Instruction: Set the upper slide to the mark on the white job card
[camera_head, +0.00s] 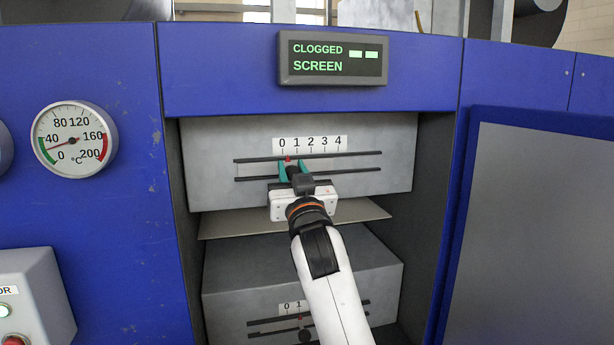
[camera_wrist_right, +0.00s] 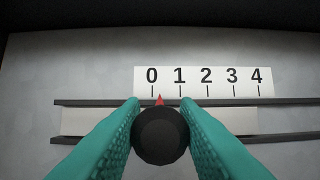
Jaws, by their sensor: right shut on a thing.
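The upper slide runs in dark rails (camera_head: 350,170) on a grey box, under a white scale (camera_head: 311,144) marked 0 to 4. Its dark round knob (camera_wrist_right: 160,136) sits between the green fingers of my right gripper (camera_head: 295,168), which is shut on it. In the right wrist view the red pointer (camera_wrist_right: 159,100) stands just right of the 0 tick, well short of 1. The fingers hide part of the rails. I see no white job card in either view. My left gripper is not in view.
A lower slide (camera_head: 262,323) with its own scale is partly hidden by my right arm. A tan shelf (camera_head: 235,224) juts out below the upper box. Blue panels flank the recess. A display (camera_head: 333,58) reads CLOGGED SCREEN. A temperature dial (camera_head: 75,139) is at left.

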